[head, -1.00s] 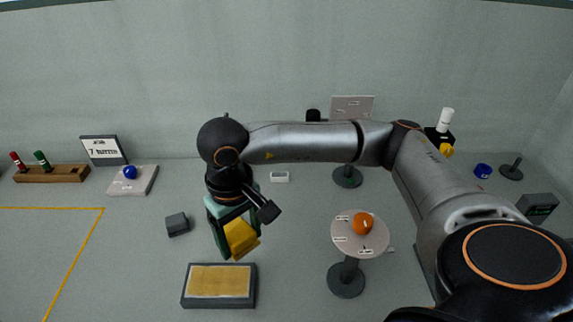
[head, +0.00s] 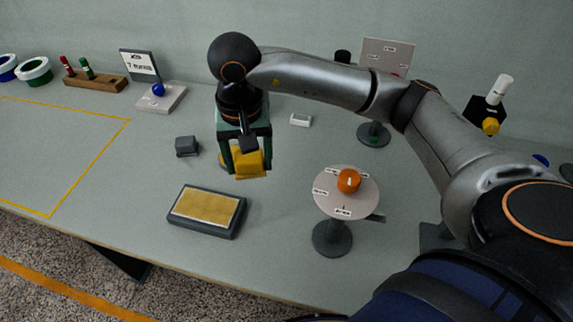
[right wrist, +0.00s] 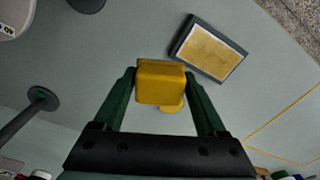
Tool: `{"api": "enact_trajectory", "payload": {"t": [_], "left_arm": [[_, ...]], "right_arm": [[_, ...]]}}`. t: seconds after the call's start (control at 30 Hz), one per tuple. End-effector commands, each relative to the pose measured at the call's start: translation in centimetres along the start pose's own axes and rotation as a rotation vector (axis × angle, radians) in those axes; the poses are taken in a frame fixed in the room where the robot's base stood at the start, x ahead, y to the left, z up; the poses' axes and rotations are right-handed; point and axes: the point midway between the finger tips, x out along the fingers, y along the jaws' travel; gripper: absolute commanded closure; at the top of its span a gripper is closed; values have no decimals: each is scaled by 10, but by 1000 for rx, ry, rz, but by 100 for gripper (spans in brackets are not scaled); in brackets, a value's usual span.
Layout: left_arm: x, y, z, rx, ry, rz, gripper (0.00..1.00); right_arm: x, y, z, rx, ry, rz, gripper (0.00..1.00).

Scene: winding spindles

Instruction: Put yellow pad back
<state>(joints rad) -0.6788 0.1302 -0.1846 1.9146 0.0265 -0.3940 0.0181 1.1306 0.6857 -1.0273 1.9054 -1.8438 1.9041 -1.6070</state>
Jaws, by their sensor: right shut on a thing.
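The yellow pad (head: 250,163), a small blocky piece, is between the fingers of my right gripper (head: 246,158). In the right wrist view the pad (right wrist: 160,82) sits between the two green fingertips (right wrist: 160,84), which are shut on it. A flat yellow round patch (right wrist: 172,106) shows partly behind the pad there; the pad hides the rest. I cannot tell whether the pad touches it. A dark tray with a tan-yellow inset (head: 206,207) lies on the table, nearer than the gripper; it also shows in the right wrist view (right wrist: 210,50). My left gripper is not in view.
A dark grey block (head: 187,146) lies left of the gripper. A round stand (head: 325,203) with an orange ball (head: 348,181) is to the right. A small white box (head: 301,120) lies behind. The table's front edge (head: 130,254) runs below the tray.

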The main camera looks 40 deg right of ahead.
Motion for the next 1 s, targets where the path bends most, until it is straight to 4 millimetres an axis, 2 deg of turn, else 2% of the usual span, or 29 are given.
{"api": "enact_trajectory", "payload": {"t": [0.03,0.2,0.33,0.47,0.7,0.9,1.0], "left_arm": [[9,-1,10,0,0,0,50],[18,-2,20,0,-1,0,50],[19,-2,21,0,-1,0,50],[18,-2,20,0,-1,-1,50],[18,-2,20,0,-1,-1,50],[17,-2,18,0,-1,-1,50],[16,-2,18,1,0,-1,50]], "right_arm": [[12,-9,-3,85,-5,-3,71],[19,-23,-10,326,-18,3,71],[24,-22,-16,405,-25,8,71],[34,-3,-32,418,-26,11,71],[62,42,-71,415,-26,12,71],[97,64,-90,411,-26,11,71],[106,70,-96,409,-24,10,71]]}}
